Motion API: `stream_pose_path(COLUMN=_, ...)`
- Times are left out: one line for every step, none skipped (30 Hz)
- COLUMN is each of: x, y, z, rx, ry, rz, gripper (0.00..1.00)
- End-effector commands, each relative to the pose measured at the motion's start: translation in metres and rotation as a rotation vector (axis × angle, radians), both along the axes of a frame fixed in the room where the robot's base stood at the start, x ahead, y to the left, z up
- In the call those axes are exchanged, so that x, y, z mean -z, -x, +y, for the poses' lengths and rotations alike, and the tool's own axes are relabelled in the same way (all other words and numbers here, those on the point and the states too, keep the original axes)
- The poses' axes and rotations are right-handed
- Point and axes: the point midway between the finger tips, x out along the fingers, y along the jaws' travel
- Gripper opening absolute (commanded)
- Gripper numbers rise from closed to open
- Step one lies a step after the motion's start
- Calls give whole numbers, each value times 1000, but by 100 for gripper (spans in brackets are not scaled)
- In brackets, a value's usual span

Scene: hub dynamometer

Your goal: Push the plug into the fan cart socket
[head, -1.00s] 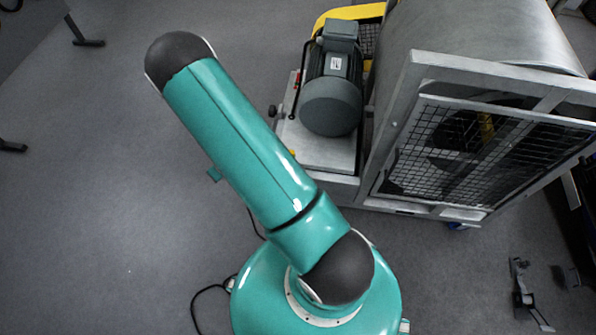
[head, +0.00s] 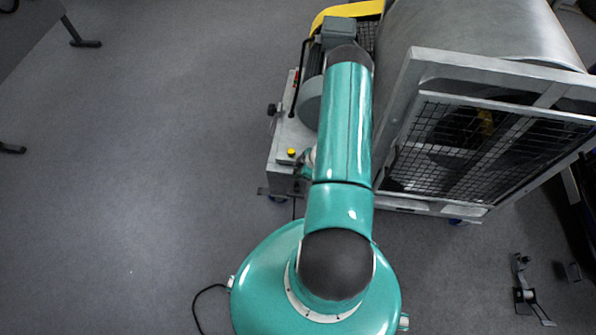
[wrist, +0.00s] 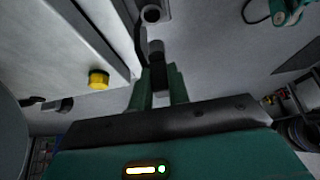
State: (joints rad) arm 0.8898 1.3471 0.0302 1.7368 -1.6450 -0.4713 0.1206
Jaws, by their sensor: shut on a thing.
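The dark plug (wrist: 156,48) shows in the wrist view between the two green fingers of my gripper (wrist: 157,75), which is shut on it. Its round end points up the picture toward a round grey socket (wrist: 151,14) with a dark centre. A small gap seems to show between plug and socket, so they look apart; I cannot judge the depth. A dark cable runs beside the plug on its left. In the head view the fan cart (head: 284,140) stands ahead of my body, and my arm hides the plug and socket.
A yellow button (wrist: 98,79) sticks out from the cart left of my fingers in the wrist view; it also shows in the head view (head: 291,152). A grey motor (head: 309,103) and mesh guard (head: 470,150) are on the cart.

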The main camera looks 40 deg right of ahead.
Motion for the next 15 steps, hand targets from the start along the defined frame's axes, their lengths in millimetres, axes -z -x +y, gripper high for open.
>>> stream_pose_path(x=2, y=0, z=0, rx=-2, ry=-1, rz=-1, gripper=0)
stream_pose_path(x=3, y=0, z=0, rx=-2, ry=-1, rz=-1, gripper=0)
stream_pose_path(x=5, y=0, z=0, rx=-3, ry=-1, rz=0, gripper=0)
stream_pose_path(x=6, y=-1, z=0, rx=-3, ry=-1, rz=0, gripper=0)
stream_pose_path(x=8, y=-1, z=0, rx=-3, ry=-1, rz=0, gripper=0)
stream_pose_path(x=11, y=-1, z=0, rx=-3, ry=-1, rz=0, gripper=0)
stream_pose_path(x=14, y=-1, z=0, rx=-3, ry=-1, rz=0, gripper=0)
stream_pose_path(x=17, y=-1, z=0, rx=-3, ry=-1, rz=0, gripper=0)
stream_pose_path(x=20, y=-1, z=0, rx=-2, ry=-1, rz=1, gripper=0)
stream_pose_path(x=23, y=-1, z=1, rx=-2, ry=-1, rz=1, gripper=0)
stream_pose_path(x=26, y=-1, z=1, rx=-2, ry=-2, rz=0, gripper=0)
stream_pose_path(x=29, y=-2, z=1, rx=-2, ry=-2, rz=0, gripper=0)
stream_pose_path(x=32, y=-2, z=0, rx=-1, ry=-1, rz=-1, gripper=0)
stream_pose_path(x=35, y=-2, z=1, rx=-2, ry=-2, rz=0, gripper=0)
stream_pose_path(x=38, y=-2, z=1, rx=-2, ry=-2, rz=0, gripper=0)
